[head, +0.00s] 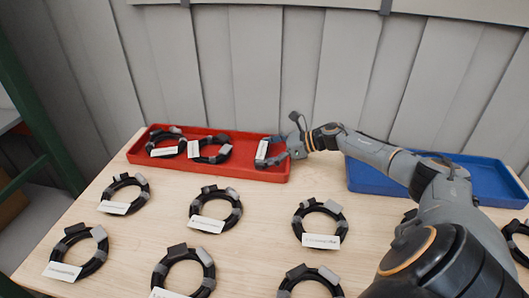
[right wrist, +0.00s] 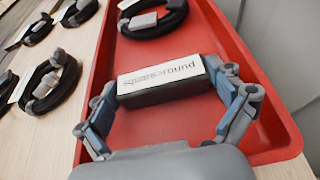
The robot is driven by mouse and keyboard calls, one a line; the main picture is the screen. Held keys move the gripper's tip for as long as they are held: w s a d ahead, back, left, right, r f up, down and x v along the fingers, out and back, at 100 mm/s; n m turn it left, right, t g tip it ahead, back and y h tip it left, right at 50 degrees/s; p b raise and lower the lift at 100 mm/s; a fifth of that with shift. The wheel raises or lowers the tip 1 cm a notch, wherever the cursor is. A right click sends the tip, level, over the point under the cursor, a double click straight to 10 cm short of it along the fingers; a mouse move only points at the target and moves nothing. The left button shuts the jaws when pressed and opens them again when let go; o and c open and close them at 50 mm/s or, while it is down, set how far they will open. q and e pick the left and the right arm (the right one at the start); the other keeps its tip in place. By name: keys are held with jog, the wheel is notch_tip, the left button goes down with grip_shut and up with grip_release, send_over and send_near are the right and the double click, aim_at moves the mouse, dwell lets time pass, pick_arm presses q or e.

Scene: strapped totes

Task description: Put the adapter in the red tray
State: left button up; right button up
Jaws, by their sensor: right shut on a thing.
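The red tray (head: 240,172) lies at the back of the table, with two black coiled cables bearing white labels in its left and middle part. My right gripper (head: 277,151) is over the tray's right end. In the right wrist view my right gripper (right wrist: 168,105) is shut on the adapter (right wrist: 160,82), a dark block with a white printed label. The held adapter (head: 262,150) also shows in the head view. It is over the tray floor; I cannot tell whether it touches it. My left gripper is not in view.
Several coiled black cables with white labels lie in rows on the wooden table (head: 160,225). A blue tray (head: 480,172) stands at the back right, partly behind my right arm. A grey panelled wall (head: 300,60) rises behind. A green post (head: 35,110) is at the left.

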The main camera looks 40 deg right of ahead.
aim_at(266, 150)
jog(key=shift+f, duration=0.2)
jog(key=o, duration=1)
jog(key=shift+d, duration=0.1)
jog(key=shift+r+p, duration=0.4)
jog(key=shift+r, duration=0.1)
jog(key=p+v, duration=0.1)
jog(key=v, duration=0.4)
jog(key=shift+s+d+r, duration=0.1)
jog(key=shift+s+d, duration=0.1)
jog(key=shift+s, duration=0.15)
jog(key=p+v, duration=0.3)
jog(key=v, duration=0.2)
jog(key=shift+a+r, duration=0.1)
jog(key=shift+r, duration=0.1)
jog(key=shift+s+d+p, duration=0.35)
jog(key=shift+p, duration=0.2)
